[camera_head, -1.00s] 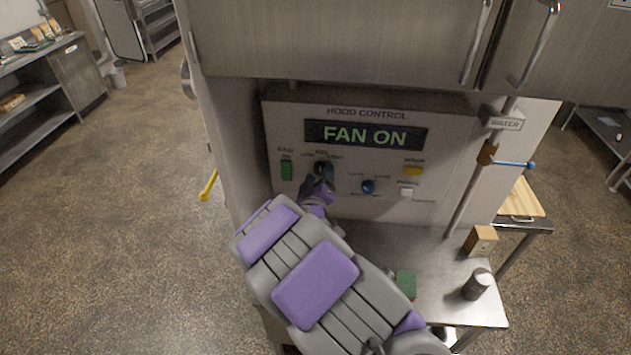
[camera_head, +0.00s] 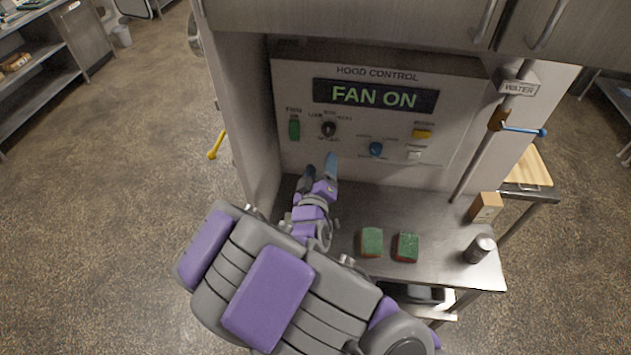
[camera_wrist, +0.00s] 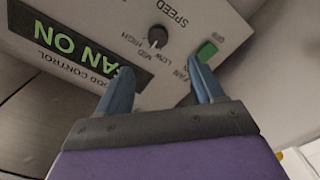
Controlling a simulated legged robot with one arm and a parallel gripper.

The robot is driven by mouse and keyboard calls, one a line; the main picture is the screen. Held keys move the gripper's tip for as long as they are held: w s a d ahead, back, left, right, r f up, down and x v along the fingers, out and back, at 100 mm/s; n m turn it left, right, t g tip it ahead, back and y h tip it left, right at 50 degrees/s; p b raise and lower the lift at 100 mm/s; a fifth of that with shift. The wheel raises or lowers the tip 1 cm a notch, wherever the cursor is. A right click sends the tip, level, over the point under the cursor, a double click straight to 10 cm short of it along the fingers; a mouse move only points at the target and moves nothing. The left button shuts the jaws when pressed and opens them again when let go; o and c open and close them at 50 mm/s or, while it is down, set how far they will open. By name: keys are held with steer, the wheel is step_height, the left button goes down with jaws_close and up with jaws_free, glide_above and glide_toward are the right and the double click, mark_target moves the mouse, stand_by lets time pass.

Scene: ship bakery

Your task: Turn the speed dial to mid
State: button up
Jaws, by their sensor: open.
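The dark speed dial (camera_head: 328,129) sits on the hood control panel (camera_head: 300,155), between the green fan switch (camera_head: 294,129) and a blue knob (camera_head: 376,149). In the wrist view the dial (camera_wrist: 155,38) appears upside down with LOW, MID and HIGH labels around it. Its pointer looks turned toward the MID side, but the exact setting is too small to tell. The panel display (camera_head: 374,95) reads FAN ON. My gripper (camera_head: 320,167) is open and empty, below and in front of the dial, not touching it. In the wrist view the dial shows between and beyond the fingers (camera_wrist: 160,70).
Two green-topped sponges (camera_head: 372,242) (camera_head: 406,247) lie on the steel counter (camera_head: 345,204). A wooden block (camera_head: 485,208) and a metal canister (camera_head: 480,248) stand at its right. A pipe with a blue-handled valve (camera_head: 525,130) runs beside the panel. Cabinets hang above.

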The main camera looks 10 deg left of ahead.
steer(key=p, duration=0.3)
steer(key=shift+s+a+r, duration=0.1)
steer(key=shift+s+a, duration=0.05)
steer(key=shift+s, duration=0.1)
steer(key=shift+s+f+p, duration=0.2)
steer(key=shift+s+p, duration=2.35)
steer(key=shift+p, duration=0.5)
